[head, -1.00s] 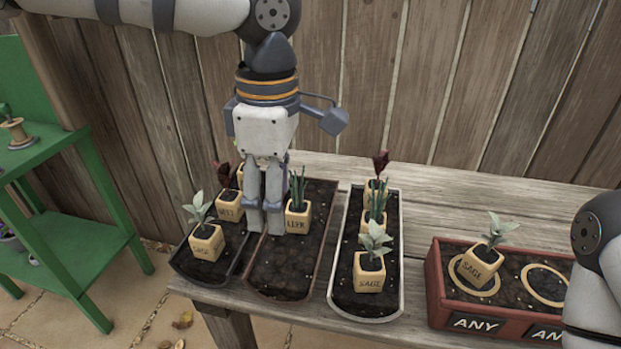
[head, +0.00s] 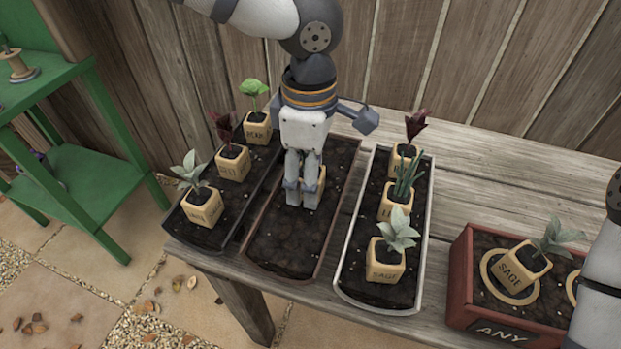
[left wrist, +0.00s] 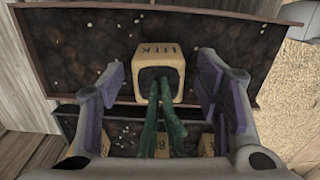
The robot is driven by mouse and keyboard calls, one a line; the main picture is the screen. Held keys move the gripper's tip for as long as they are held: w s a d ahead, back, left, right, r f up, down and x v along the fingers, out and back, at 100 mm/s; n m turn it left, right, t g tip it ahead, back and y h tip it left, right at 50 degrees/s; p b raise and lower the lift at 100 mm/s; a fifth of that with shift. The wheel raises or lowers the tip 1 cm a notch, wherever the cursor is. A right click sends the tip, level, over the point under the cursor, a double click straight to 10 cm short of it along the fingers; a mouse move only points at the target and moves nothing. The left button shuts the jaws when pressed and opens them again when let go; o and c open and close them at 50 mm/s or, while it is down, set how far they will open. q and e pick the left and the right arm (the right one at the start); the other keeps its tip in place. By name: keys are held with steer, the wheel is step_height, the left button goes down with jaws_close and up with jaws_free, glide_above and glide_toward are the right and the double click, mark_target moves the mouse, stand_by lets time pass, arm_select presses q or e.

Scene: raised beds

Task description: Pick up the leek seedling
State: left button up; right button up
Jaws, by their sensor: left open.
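The leek seedling (left wrist: 162,128) grows in a tan cube pot labelled LEEK (left wrist: 160,52), standing in the brown-rimmed middle bed (head: 275,262). In the left wrist view its green leaves point toward the camera. My left gripper (left wrist: 163,88) is open, with one finger on each side of the pot and visible gaps between. In the head view my left gripper (head: 303,197) points down and hides most of this pot and its leaves. A second leek-like seedling (head: 402,186) stands in the white-rimmed bed. My right gripper is out of view.
The dark left bed (head: 213,236) holds sage, a dark-red seedling and a bean-like one. The white-rimmed bed (head: 341,268) also holds a dark-red seedling and sage (head: 388,260). A red planter (head: 459,285) stands right. The front of the middle bed is bare soil.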

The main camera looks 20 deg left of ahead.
arm_select(q)
steer(key=c, duration=1.2)
steer(key=shift+c, duration=0.2)
